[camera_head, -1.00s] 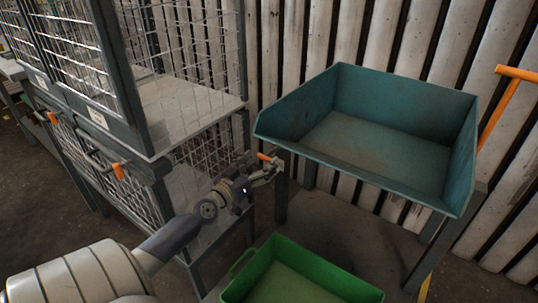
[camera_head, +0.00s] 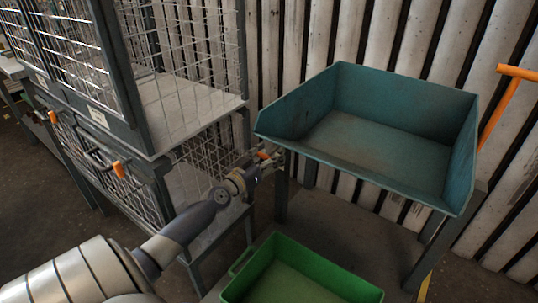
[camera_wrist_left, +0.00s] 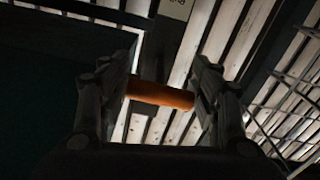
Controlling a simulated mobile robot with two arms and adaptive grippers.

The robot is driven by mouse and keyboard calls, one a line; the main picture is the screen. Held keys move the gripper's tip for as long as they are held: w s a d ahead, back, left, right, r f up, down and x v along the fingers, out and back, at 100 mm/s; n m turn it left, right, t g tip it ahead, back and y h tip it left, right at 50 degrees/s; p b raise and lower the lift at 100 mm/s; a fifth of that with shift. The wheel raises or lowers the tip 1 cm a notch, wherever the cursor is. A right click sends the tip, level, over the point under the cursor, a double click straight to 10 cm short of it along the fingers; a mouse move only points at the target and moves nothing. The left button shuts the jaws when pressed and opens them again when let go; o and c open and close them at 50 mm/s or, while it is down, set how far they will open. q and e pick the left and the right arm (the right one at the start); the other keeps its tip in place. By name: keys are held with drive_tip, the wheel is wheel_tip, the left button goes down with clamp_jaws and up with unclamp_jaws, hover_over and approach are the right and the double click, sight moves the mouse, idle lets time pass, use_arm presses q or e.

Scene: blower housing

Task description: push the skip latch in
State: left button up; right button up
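The teal skip (camera_head: 385,150) stands on a dark stand at the right of the head view. Its orange latch handle (camera_head: 263,155) shows small at the skip's left front corner. My left gripper (camera_head: 267,161) is at the handle, partly overlapping it. In the left wrist view the orange latch handle (camera_wrist_left: 160,95) lies crosswise between my two spread fingers. My left gripper (camera_wrist_left: 160,92) looks open there. Whether either finger touches the handle cannot be told. The latch's mount is hidden. My right gripper is not in view.
A wire mesh cage (camera_head: 190,110) with orange-gripped handles stands close on the left of my arm. A green bin (camera_head: 295,275) sits low in front of the skip. An orange bar (camera_head: 505,100) rises behind the skip at right. A corrugated wall closes the back.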

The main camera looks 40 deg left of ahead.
sight(275, 148)
use_arm(q)
drive_tip(key=c, duration=0.4)
drive_tip(key=shift+c, duration=0.4)
drive_tip(key=shift+w, duration=0.35)
drive_tip(key=shift+w+a+b, duration=0.2)
drive_tip(key=shift+w+b, duration=0.15)
drive_tip(key=shift+w, duration=0.9)
drive_tip(key=shift+r, duration=0.1)
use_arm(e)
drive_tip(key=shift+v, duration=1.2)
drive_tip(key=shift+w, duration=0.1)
